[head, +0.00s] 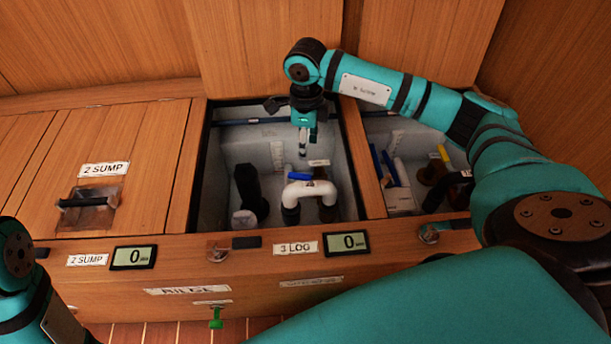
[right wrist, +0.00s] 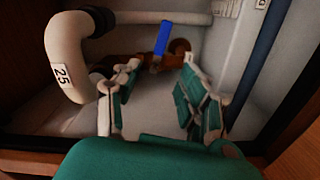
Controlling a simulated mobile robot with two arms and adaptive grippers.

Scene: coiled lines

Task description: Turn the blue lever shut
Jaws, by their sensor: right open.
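In the head view a blue lever (head: 300,176) lies roughly crosswise over a white bent pipe (head: 311,192) in the open middle bay. My right gripper (head: 303,150) reaches down into this bay, above and behind the lever in the picture. In the right wrist view, a blue lever (right wrist: 162,39) on a brass-coloured valve (right wrist: 179,48) shows beyond the fingertips. My right gripper (right wrist: 161,72) is open there, with nothing between its fingers; the lever looks apart from them. My left gripper is out of view; only part of the left arm shows.
The bay's wooden front ledge (head: 240,270) carries the 3 LOG label (head: 296,248) and displays. A dark fitting (head: 249,190) stands left of the pipe. A right bay holds more blue and yellow levers (head: 444,154). A closed 2 SUMP hatch (head: 130,145) lies left.

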